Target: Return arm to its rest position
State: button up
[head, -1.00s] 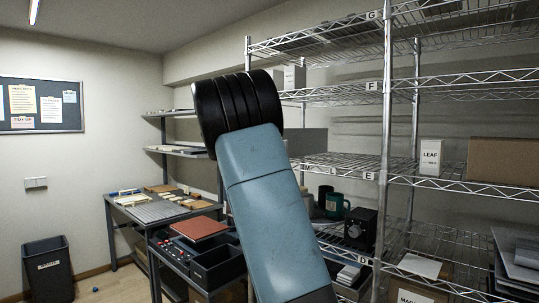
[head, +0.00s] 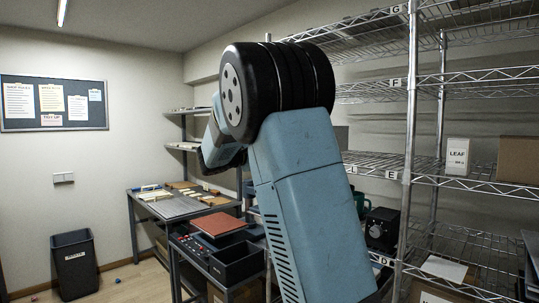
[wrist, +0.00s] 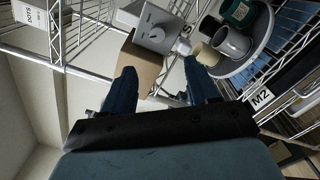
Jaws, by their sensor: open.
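My arm rises through the middle of the head view, its blue link and black ribbed elbow (head: 278,90) in front of the wire shelving. Another blue part of my arm shows at the elbow's left. My gripper is not visible in the head view. In the wrist view my gripper (wrist: 160,88) has its two dark blue fingers spread apart, with nothing held between them. Beyond the fingers are a cardboard box (wrist: 140,66), a grey device (wrist: 153,28) and a round grey tray (wrist: 262,52) with a grey mug (wrist: 232,44) and a green mug (wrist: 238,12).
Wire shelving (head: 408,130) fills the right side, with a LEAF box (head: 457,156) and a black device (head: 382,229). A desk (head: 180,206) and a workbench with a red-brown panel (head: 219,225) stand left of my arm. A bin (head: 75,262) is on the floor at far left.

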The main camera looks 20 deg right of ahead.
jog(key=shift+d, duration=0.1)
dwell(0.3)
jog(key=s+d+f+m+g+y, duration=0.1)
jog(key=s+f+m+y, duration=0.25)
jog(key=s, duration=0.55)
jog(key=s+d+f+m+g+y, duration=0.2)
jog(key=s+f+y, duration=0.25)
jog(key=s, duration=0.45)
jog(key=s+a+f+m+t+y, duration=0.1)
jog(key=s+a+f+y, duration=0.3)
jog(key=s+a, duration=0.4)
jog(key=s+a+f+m+t+y, duration=0.1)
jog(key=s+a+f+m+y, duration=0.3)
jog(key=s+a, duration=0.4)
jog(key=s+y, duration=0.1)
jog(key=s, duration=0.5)
jog(key=shift+s+a, duration=0.15)
jog(key=shift+a, duration=0.1)
